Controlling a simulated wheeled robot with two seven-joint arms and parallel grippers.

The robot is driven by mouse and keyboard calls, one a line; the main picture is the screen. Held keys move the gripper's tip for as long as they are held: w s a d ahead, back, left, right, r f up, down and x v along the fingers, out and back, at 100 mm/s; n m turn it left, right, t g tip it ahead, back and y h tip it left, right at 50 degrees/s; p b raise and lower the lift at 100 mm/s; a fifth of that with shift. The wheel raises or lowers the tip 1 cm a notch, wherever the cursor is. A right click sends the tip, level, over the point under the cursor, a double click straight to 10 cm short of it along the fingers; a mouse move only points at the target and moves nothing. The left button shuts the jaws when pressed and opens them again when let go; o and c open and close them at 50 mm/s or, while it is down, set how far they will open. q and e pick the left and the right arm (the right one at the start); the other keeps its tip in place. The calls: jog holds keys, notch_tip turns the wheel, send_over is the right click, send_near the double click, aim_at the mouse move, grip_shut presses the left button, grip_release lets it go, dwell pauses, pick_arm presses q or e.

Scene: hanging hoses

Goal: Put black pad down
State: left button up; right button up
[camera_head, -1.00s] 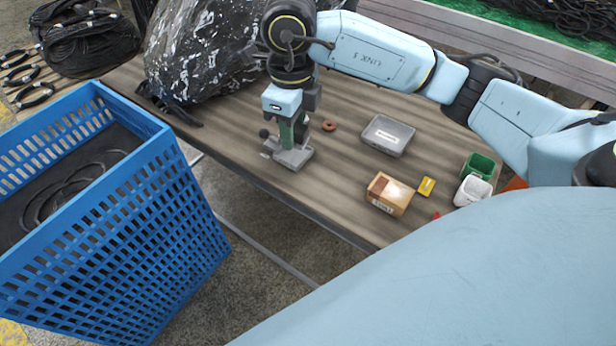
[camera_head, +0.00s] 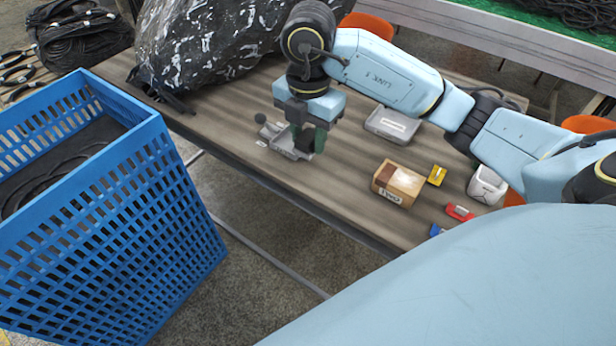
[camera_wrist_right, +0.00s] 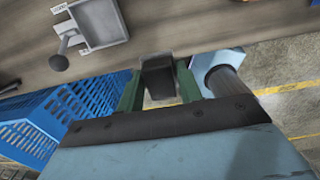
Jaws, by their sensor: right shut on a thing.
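My right gripper (camera_head: 309,138) is over the table, just right of a grey metal fixture (camera_head: 277,136) with a round dark knob (camera_head: 260,118). In the right wrist view, the green fingers of the gripper (camera_wrist_right: 158,88) are shut on a dark block-like pad (camera_wrist_right: 158,75). The fixture's shallow grey tray (camera_wrist_right: 104,24) shows at the upper left there, apart from the pad. I cannot tell whether the pad touches the table. My left gripper is not in view.
On the table (camera_head: 335,195) are a grey bin (camera_head: 392,126), a cardboard box (camera_head: 397,183), a yellow item (camera_head: 437,175), a red item (camera_head: 459,212) and a white container (camera_head: 487,184). A shiny black bag (camera_head: 205,45) lies at the back left. A blue crate (camera_head: 110,220) stands left.

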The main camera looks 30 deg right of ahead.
jog(key=b, duration=0.1)
send_over(308, 180)
notch_tip(308, 180, down, 4)
jog(key=shift+d+f, duration=0.1)
jog(key=shift+f, duration=0.1)
notch_tip(308, 180, down, 4)
jog(key=shift+f+b, duration=0.2)
jog(key=shift+b, duration=0.65)
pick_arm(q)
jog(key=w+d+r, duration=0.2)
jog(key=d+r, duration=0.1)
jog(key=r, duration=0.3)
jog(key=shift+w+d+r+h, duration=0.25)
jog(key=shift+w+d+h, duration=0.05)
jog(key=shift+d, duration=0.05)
pick_arm(e)
jog(key=shift+f, duration=0.2)
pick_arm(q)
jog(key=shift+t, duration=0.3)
pick_arm(e)
jog(key=shift+f, duration=0.2)
jog(key=o, duration=0.9)
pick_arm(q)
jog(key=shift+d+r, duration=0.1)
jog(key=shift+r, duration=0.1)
pick_arm(e)
jog(key=shift+r, duration=0.15)
